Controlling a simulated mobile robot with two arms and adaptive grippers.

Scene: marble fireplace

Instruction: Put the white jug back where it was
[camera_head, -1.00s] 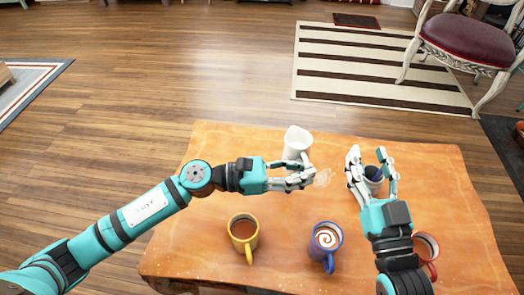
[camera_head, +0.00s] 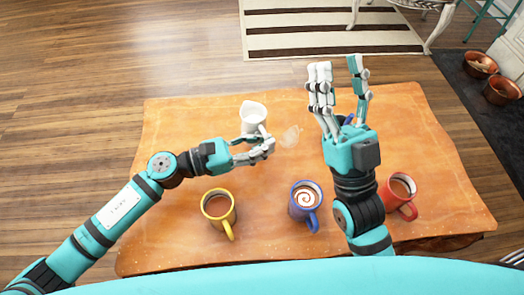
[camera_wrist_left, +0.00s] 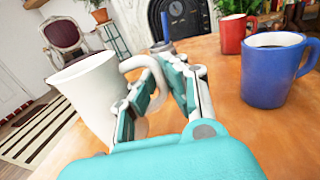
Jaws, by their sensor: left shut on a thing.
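The white jug (camera_head: 253,113) is upright, or nearly so, at the far left-centre of the orange table (camera_head: 185,130). It also shows on the left in the left wrist view (camera_wrist_left: 85,85). My left gripper (camera_head: 265,143) is shut on the jug's handle, with its fingers around the handle loop in the wrist view (camera_wrist_left: 160,85). I cannot tell whether the jug's base touches the table. My right gripper (camera_head: 340,72) is open over the right part of the table and appears empty. It mostly hides a small blue thing (camera_head: 347,119) behind it.
A yellow mug (camera_head: 216,208), a blue mug (camera_head: 312,218) with a swirl on its drink, and a red mug (camera_head: 397,204) stand along the near side. A pale, see-through patch (camera_head: 290,137) is right of my left gripper. The table's left part is clear.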

